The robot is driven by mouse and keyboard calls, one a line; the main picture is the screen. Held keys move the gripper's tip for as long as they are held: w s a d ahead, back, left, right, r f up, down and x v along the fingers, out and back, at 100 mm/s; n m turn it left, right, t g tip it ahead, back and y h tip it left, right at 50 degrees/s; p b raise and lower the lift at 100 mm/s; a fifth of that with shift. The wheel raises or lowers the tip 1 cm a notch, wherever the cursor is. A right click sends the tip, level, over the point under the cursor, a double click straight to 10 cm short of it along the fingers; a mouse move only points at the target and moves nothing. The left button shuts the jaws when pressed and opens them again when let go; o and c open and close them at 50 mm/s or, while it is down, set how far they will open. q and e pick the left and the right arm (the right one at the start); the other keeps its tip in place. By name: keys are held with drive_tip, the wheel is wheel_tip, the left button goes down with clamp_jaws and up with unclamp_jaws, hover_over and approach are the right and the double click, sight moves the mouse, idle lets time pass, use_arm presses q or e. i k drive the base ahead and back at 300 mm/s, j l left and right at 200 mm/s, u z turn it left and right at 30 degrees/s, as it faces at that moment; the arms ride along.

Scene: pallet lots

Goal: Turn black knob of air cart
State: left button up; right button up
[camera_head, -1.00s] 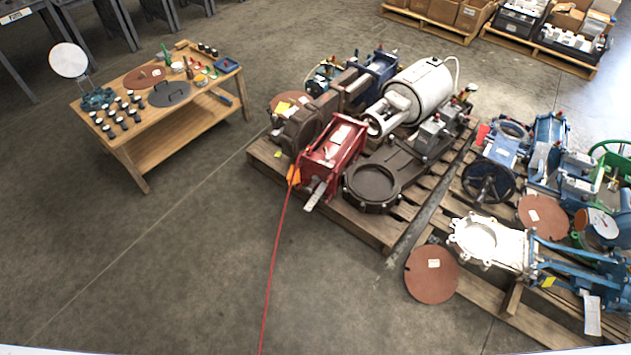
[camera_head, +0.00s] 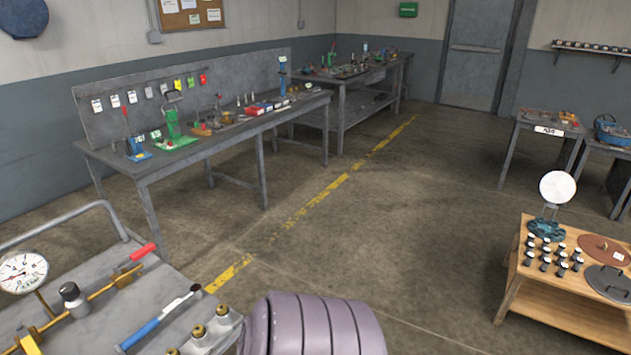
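The air cart (camera_head: 100,338) is at the lower left, a grey metal top with a tubular rail, cut off by the picture's edges. On it is a round white pressure gauge (camera_head: 22,272) joined to brass piping (camera_head: 92,298) with a red lever handle (camera_head: 142,252). A black knob (camera_head: 70,292) on a light metal body stands beside the piping. A blue-handled tool with a black end (camera_head: 160,318) lies on the top, near several brass fittings (camera_head: 198,332). Neither of my grippers shows.
A lilac ribbed cylinder (camera_head: 312,325) stands right of the cart. Grey workbenches (camera_head: 225,130) with tools line the wall. A wooden table (camera_head: 530,292) with small jars and discs is at the right. Floor between is clear, with a yellow line (camera_head: 350,175).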

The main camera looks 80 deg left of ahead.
sight(69, 291)
drive_tip(key=u, duration=4.45)
drive_tip(key=l+u, duration=0.75)
drive_tip(key=i, duration=0.05)
